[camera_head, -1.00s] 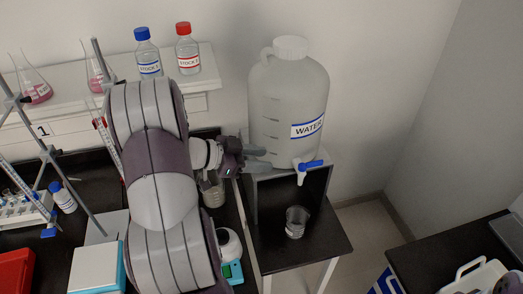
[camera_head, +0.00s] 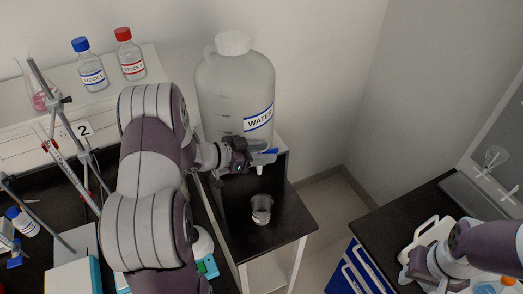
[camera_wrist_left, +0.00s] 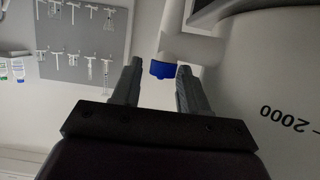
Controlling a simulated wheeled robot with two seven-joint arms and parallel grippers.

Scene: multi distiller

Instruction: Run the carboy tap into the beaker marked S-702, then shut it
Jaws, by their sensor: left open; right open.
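The large carboy labelled WATER (camera_head: 235,95) stands on a raised stand in the head view. Its tap (camera_head: 259,170) has a blue handle (camera_head: 268,153) and a white spout. A glass beaker (camera_head: 262,209) stands upright on the black stand top, below the tap in the picture; I cannot read its marking. My left gripper (camera_head: 250,158) is open at the tap. In the left wrist view, the blue handle (camera_wrist_left: 162,69) shows in the gap between the fingertips, and the gripper is not shut on it. My right gripper (camera_head: 408,273) is open at the lower right, its fingers hard to make out.
Blue-capped (camera_head: 88,65) and red-capped (camera_head: 130,55) stock bottles stand on the white shelf at left. Clamp stands and a burette crowd the left bench. A white handled object (camera_head: 428,236) lies on the right black bench, beside my right arm. Floor shows between the benches.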

